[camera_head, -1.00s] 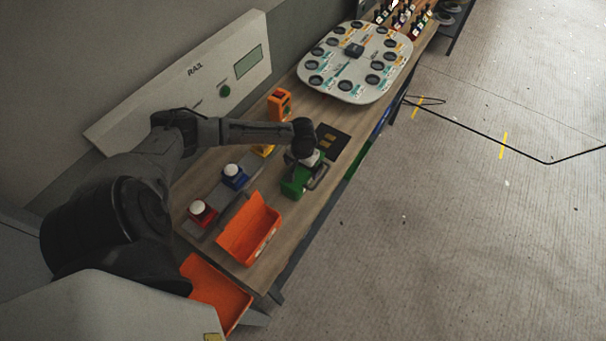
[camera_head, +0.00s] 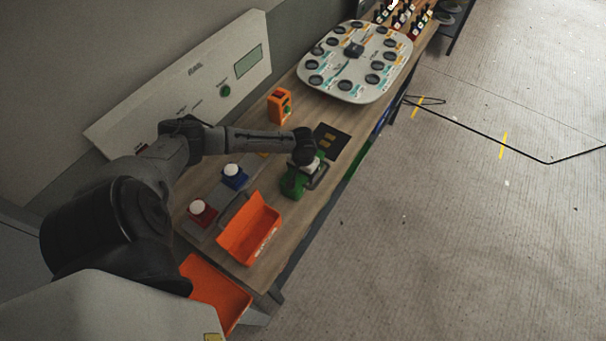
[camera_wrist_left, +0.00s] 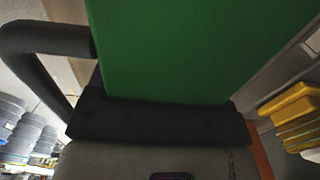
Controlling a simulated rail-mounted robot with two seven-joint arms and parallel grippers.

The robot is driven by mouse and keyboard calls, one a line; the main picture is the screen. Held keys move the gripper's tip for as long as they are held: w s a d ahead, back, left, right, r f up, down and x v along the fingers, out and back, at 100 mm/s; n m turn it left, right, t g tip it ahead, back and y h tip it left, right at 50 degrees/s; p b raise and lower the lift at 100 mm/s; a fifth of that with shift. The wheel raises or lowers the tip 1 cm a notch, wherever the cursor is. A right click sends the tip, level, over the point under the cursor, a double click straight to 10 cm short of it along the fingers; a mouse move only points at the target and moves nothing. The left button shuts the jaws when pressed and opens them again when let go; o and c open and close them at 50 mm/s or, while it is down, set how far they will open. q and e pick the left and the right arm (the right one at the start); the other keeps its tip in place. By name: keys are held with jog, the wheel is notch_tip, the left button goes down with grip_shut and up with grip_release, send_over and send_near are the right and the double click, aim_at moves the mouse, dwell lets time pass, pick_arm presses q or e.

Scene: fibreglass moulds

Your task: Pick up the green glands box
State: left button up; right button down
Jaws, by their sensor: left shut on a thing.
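The green glands box (camera_head: 292,184) is at the right-hand edge of the wooden workbench in the head view, partly hidden by my left gripper. My left gripper (camera_head: 307,170) is over the box's top and shut on it. In the left wrist view the green box (camera_wrist_left: 180,50) fills the upper middle, close against the dark gripper part. I cannot tell whether the box touches the bench. My right gripper is not in view.
An open orange box (camera_head: 250,230) stands nearer on the workbench (camera_head: 290,232). Red (camera_head: 201,213) and blue (camera_head: 234,177) button units stand left of the green box. An orange device (camera_head: 280,106) and a black mat (camera_head: 331,139) lie beyond. The floor on the right is mostly clear.

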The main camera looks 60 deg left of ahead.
pick_arm(q)
jog(key=c, duration=0.4)
jog(key=shift+r, duration=0.1)
